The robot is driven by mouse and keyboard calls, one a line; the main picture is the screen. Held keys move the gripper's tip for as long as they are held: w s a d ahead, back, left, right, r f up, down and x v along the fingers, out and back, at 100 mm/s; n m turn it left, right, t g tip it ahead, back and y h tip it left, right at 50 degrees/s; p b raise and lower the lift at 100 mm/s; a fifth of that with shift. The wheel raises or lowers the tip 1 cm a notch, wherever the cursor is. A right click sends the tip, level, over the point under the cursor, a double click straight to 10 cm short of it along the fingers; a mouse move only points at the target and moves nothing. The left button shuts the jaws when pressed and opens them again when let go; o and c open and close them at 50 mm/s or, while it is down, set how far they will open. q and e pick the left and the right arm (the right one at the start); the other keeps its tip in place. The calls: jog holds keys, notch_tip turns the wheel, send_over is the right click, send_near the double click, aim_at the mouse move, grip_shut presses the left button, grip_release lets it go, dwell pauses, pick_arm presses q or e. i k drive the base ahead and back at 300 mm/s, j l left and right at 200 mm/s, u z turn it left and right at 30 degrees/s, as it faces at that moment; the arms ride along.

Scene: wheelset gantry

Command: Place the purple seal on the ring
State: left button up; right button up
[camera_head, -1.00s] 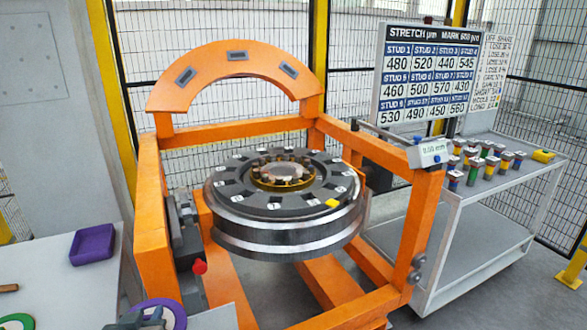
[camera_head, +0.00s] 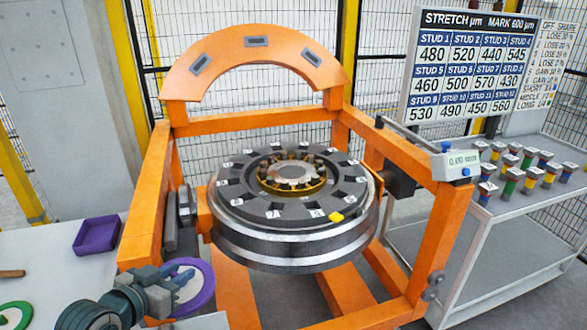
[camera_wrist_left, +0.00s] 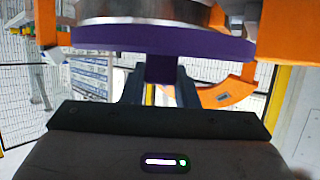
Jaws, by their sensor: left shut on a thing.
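The purple seal (camera_head: 209,280) is a flat disc with a purple rim and a paler grey-green face. My left gripper (camera_head: 180,284) is shut on it at the lower left of the head view, beside the orange frame. In the left wrist view the seal (camera_wrist_left: 215,47) spans the top, and its purple tab sits between the two dark fingers (camera_wrist_left: 160,88). The dark ring (camera_head: 250,210) with white number tags lies on top of the steel wheel, right of the seal and apart from it. My right gripper is out of view.
An orange gantry (camera_head: 157,200) surrounds the wheel, with an arch behind and a gauge (camera_head: 455,164) on its right post. A purple tray (camera_head: 97,235) and green disc (camera_head: 14,315) lie left. A trolley (camera_head: 500,225) holds several coloured studs.

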aim_at(292, 171)
jog(key=i+l, duration=1.05)
jog(key=i, duration=0.2)
